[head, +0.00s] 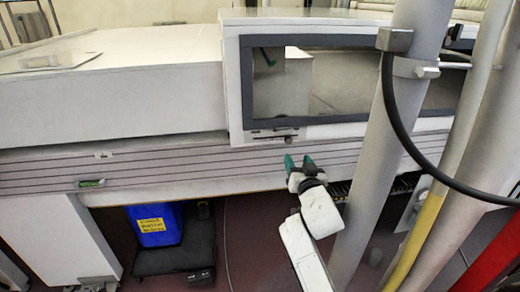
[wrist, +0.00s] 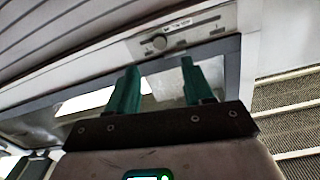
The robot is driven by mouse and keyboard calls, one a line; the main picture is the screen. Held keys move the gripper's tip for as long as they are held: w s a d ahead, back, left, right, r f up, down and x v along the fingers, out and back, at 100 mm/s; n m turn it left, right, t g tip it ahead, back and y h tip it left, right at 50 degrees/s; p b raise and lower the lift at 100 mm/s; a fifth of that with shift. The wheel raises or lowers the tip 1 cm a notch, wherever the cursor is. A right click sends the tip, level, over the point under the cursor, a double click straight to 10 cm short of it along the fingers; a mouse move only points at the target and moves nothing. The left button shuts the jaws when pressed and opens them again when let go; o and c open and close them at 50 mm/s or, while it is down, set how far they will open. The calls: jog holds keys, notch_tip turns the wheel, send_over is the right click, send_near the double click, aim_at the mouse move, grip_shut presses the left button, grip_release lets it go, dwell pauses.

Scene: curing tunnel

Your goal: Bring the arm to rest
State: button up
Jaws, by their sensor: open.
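My gripper (head: 299,161) has green fingers and sits at the end of my white arm, in the middle of the head view. Its two fingers stand apart with nothing between them. In that view it overlaps the striped lower side of the machine; I cannot tell the gap to it. In the wrist view the two green fingers of my gripper (wrist: 157,80) point up the picture, in front of the machine's window and a small panel with a knob (wrist: 159,42).
The large white machine (head: 110,95) fills the back, with a dark-framed window (head: 345,85). Grey posts, a black cable (head: 400,130) and a yellow pole (head: 425,225) show at right.

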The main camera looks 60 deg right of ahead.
jog(key=s+a+f+n+g+y+p, duration=0.1)
jog(key=a+f+n+g+y+p, duration=0.2)
jog(key=a+f, duration=0.45)
jog(key=s+a+f+n+g+y+p, duration=0.15)
jog(key=a+f+y, duration=0.35)
jog(key=a, duration=0.6)
jog(key=s+a+f+n+g+y+p, duration=0.1)
jog(key=s+a+n+g+y, duration=0.2)
jog(key=s+a, duration=0.3)
jog(key=s+a+f+n+g+y+p, duration=0.1)
jog(key=s+a+f+n+g+y, duration=0.1)
jog(key=s+a, duration=0.4)
jog(key=a+n+g, duration=0.1)
jog(key=a+n, duration=0.1)
jog(key=a, duration=0.1)
jog(key=shift+s+f+y, duration=0.3)
jog(key=shift+y, duration=0.1)
dwell(4.2)
